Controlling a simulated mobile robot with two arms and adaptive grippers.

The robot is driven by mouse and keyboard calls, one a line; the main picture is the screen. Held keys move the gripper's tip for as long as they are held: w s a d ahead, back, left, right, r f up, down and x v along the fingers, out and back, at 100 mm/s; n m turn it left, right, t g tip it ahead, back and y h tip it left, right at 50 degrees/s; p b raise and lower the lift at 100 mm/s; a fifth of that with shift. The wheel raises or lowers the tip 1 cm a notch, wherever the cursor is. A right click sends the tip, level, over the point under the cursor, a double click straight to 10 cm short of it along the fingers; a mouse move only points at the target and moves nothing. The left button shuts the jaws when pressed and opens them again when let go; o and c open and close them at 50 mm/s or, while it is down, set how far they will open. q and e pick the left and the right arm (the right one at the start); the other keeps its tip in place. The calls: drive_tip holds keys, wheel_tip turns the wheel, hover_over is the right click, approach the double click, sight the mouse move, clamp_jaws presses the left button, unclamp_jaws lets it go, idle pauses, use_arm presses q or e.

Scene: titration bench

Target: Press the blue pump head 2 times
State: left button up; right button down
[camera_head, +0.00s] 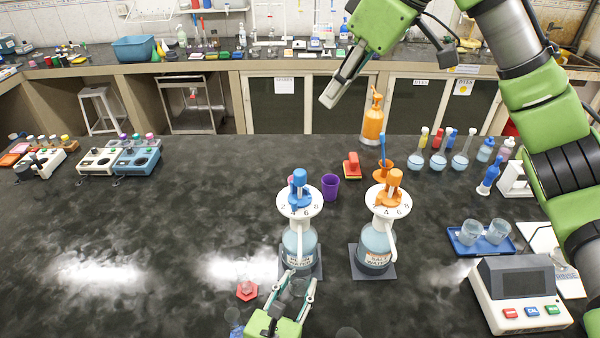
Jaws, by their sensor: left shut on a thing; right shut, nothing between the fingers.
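The blue pump head (299,175) sits upright on a white numbered disc (310,209) on top of a glass bottle (299,246). A similar bottle (375,250) with an orange pump head (393,180) stands to its right. My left gripper (296,283) is at the bottom centre, in front of the blue-pump bottle. My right gripper (328,101) is shut and empty, high in the picture, well above and beyond the blue pump head.
A purple cup (330,187) and a red-and-yellow sponge (352,166) stand behind the bottles. A device with coloured buttons (517,293) stands at right. The bench's left middle is clear.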

sight(297, 305)
use_arm(q)
drive_tip(key=shift+f+b, duration=0.7)
drive_tip(key=shift+f, duration=0.35)
drive_tip(key=shift+f+b, duration=0.3)
drive_tip(key=shift+f, duration=0.05)
drive_tip(key=shift+f+b, duration=1.1)
drive_tip(key=shift+f, duration=0.3)
drive_tip(key=shift+f, duration=0.2)
drive_tip(key=o, duration=0.9)
